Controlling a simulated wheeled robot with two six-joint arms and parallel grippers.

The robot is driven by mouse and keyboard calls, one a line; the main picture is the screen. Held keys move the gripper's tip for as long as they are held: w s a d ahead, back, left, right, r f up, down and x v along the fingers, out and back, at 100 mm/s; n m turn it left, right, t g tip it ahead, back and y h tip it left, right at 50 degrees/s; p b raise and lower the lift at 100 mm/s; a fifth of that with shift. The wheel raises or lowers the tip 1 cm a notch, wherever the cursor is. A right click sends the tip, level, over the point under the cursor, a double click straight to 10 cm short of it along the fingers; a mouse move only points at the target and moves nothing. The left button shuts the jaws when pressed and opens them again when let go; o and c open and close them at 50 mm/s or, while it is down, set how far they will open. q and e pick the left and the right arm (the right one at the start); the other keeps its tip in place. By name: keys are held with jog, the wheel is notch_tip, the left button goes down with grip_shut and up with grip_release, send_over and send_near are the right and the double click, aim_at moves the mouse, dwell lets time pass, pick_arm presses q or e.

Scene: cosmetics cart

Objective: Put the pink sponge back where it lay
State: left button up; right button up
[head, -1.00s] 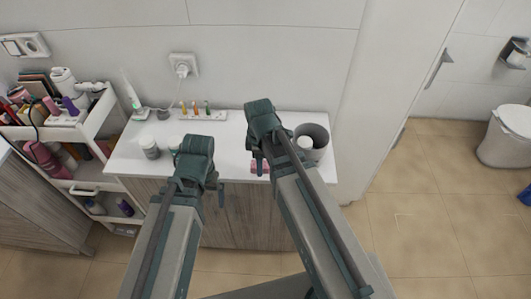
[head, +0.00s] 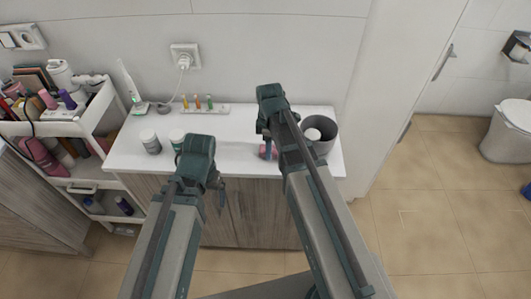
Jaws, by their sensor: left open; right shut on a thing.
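The pink sponge (head: 265,152) shows in the head view below my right gripper (head: 268,142), over the front part of the white countertop (head: 236,141). The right gripper is shut on it, and the arm hides part of the sponge. I cannot tell whether the sponge touches the counter. My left gripper (head: 219,192) is open, in front of the counter's front edge, with its fingers partly hidden by its own wrist.
Two small jars (head: 150,141) stand on the counter's left part. A rack with small bottles (head: 206,106) and a charging toothbrush stand (head: 140,107) are at the back. A grey bin (head: 324,134) stands to the right of the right gripper. A loaded cart (head: 97,117) is at left.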

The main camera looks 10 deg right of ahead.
jog(key=shift+f, duration=0.15)
jog(key=shift+d, duration=0.1)
jog(key=shift+f, duration=0.2)
jog(key=o, duration=1.2)
jog(key=shift+r, duration=0.1)
jog(key=shift+r, duration=0.15)
notch_tip(320, 180, up, 12)
jog(key=p, duration=1.2)
